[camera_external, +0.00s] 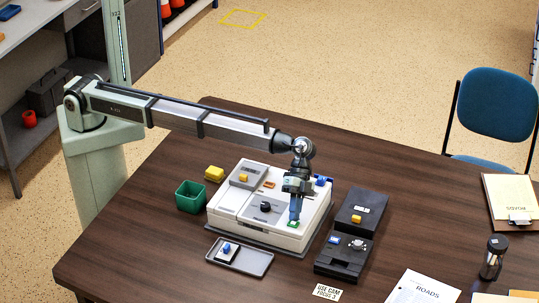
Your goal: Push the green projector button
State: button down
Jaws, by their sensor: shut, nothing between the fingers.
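A white projector (240,212) sits on the dark wooden table. Its green button (293,224) is at the front right of the top face. My gripper (294,221) points straight down over this button, fingers together and empty. The fingertips are at or just above the button; I cannot tell whether they touch it. The fingers cover part of the button. Other controls on the projector are a yellow one (244,178), an orange one (269,185), a black knob (265,207) and a blue one (320,181) at the back right corner.
A black device (343,262) and a dark box (361,211) stand right of the projector. A grey tray (257,263) lies in front. A green bin (190,196) and yellow block (214,173) are at left. A dark jar (493,257) and papers are at far right.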

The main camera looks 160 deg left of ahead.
notch_tip(320, 180, up, 6)
dwell(1.0)
